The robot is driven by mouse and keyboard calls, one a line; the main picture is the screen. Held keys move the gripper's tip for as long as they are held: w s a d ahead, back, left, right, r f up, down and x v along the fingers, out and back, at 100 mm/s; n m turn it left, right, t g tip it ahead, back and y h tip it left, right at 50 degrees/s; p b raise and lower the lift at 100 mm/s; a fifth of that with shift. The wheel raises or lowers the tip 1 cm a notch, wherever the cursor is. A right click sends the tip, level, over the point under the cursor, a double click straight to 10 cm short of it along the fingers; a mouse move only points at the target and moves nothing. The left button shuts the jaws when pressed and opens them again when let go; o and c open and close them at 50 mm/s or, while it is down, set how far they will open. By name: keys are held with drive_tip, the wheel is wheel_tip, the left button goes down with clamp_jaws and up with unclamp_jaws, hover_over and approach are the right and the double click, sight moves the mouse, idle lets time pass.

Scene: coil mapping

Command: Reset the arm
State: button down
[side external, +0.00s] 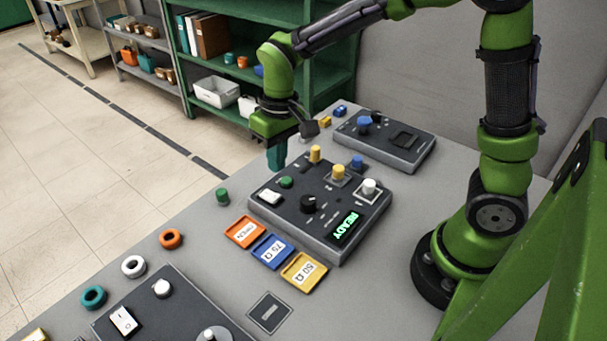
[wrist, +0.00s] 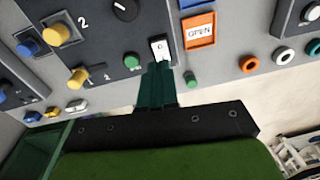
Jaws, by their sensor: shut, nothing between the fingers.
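My gripper (side external: 276,168) is shut and empty, its teal fingers pointing down at the far-left edge of the dark control box (side external: 335,240). In the wrist view the closed fingertips (wrist: 158,66) appear just below a white rocker switch (wrist: 160,48) on the box. I cannot tell whether they touch it. The box carries a lit green READY display (side external: 345,229), a black knob (side external: 308,203), a green button (side external: 286,182) and yellow pegs (side external: 338,172). My arm is bent over the table from its base at the right.
Orange (side external: 245,231), blue (side external: 271,251) and yellow (side external: 303,271) labelled trays lie before the box. A second console (side external: 385,138) stands behind it, another (side external: 165,312) at front left. Loose rings include an orange one (side external: 171,239). A green peg (side external: 222,196) stands nearby. Shelves (side external: 245,75) stand beyond.

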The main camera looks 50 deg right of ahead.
drive_tip(key=s+d+r+m+t+y, duration=0.1)
drive_tip(key=s+d+r+m+t, duration=0.2)
drive_tip(key=s+r, duration=0.8)
drive_tip(key=s+d+t, duration=0.2)
drive_tip(key=t, duration=0.1)
drive_tip(key=shift+s+t, duration=0.25)
drive_tip(key=shift+t, duration=0.05)
drive_tip(key=shift+d, duration=0.1)
